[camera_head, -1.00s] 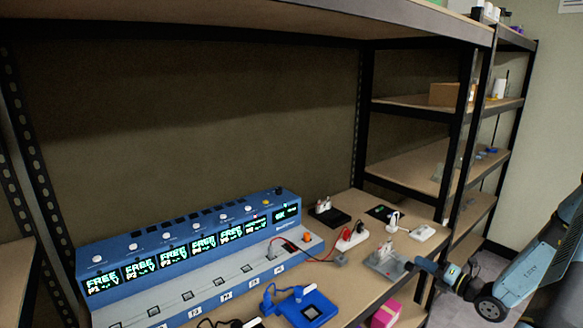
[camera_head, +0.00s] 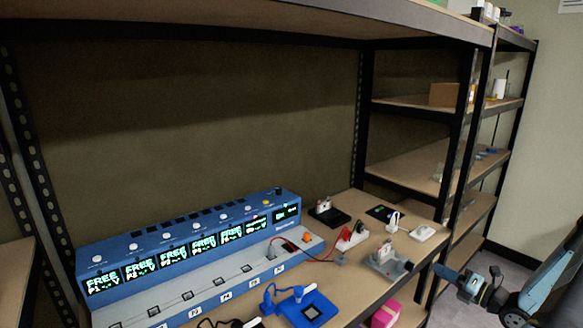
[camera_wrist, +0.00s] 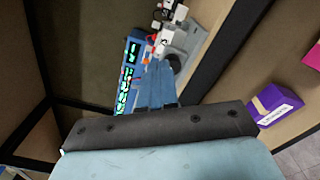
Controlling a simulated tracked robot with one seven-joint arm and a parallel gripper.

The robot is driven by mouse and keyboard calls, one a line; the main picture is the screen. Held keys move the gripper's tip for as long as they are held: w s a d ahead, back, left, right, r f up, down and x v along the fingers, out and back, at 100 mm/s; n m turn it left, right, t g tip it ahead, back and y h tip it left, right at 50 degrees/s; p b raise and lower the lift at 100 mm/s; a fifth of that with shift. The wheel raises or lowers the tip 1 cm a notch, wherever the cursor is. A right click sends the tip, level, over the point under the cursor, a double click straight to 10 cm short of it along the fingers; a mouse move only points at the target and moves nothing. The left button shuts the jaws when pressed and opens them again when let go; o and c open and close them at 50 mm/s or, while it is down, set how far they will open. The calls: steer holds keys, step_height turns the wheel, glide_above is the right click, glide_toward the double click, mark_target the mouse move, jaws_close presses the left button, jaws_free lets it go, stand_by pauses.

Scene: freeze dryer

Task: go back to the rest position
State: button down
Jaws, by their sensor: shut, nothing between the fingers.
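My gripper (camera_head: 440,271) is at the right in the head view, just off the bench's front right corner. It is shut and empty. In the wrist view its blue fingers (camera_wrist: 155,86) lie together. A grey holder (camera_head: 386,264) with a white plug-like piece stands on the bench, to the left of the fingertips and apart from them. The holder also shows beyond the fingers in the wrist view (camera_wrist: 189,42). My arm comes in from the right edge.
The blue freeze dryer (camera_head: 190,240) with lit displays stands on the bench. A blue block (camera_head: 311,312), a red-and-white item (camera_head: 350,237) and a black base (camera_head: 330,217) are also there. A black shelf post (camera_head: 462,130) stands behind the gripper. A pink box (camera_head: 386,314) sits lower.

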steer(key=s+a+r+n+g+h, duration=0.1)
steer(key=s+a+r+n+g, duration=0.3)
steer(key=a+r+n+g, duration=0.45)
steer(key=s+a+r+n+g, duration=0.45)
steer(key=a+r+n, duration=0.45)
steer(key=a+n, duration=0.3)
steer(key=s+a+r+n+t+h, duration=0.1)
steer(key=s+r+n+t+h, duration=0.3)
steer(key=s+r+n+h, duration=0.6)
steer(key=s+r+n, duration=0.5)
steer(key=s+n, duration=0.1)
steer(key=n, duration=0.4)
steer(key=shift+a+r, duration=0.15)
steer(key=shift+a, duration=0.05)
